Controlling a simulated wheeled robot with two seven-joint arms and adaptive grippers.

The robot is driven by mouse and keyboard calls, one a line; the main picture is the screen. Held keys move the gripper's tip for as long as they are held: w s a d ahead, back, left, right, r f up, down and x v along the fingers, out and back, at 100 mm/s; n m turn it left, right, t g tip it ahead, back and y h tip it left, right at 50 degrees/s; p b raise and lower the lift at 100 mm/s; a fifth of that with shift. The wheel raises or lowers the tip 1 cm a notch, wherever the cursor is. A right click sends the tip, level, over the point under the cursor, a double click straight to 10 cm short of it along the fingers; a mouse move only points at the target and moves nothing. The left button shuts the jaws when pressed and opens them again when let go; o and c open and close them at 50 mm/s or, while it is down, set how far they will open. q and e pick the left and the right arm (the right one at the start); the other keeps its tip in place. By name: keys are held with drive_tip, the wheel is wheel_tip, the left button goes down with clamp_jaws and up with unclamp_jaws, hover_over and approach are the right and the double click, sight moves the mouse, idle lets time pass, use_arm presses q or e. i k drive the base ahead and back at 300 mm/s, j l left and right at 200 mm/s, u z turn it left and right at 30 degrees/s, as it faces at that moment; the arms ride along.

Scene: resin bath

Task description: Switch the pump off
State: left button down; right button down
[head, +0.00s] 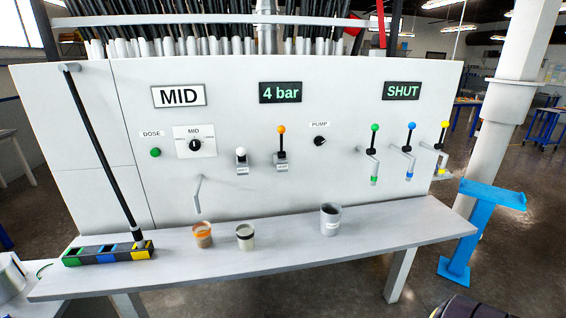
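The pump control is a small round black knob (320,141) on the white panel (340,190), right of centre in the head view. A white label (319,125) reading PUMP sits just above it. The knob has a small pale mark, too small to tell which way it is set. The green-lettered display (281,92) above and left of the knob reads 4 bar. Neither of my grippers is in view, and nothing covers the knob.
An orange-topped lever (281,142) and a white-topped lever (241,161) stand out left of the knob. Green, blue and yellow valve handles (409,146) project at its right. Cups (246,238) stand on the shelf (290,254) below. A blue stand (490,194) is at the right.

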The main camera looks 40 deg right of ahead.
sight(320, 140)
drive_tip(key=z, duration=1.1)
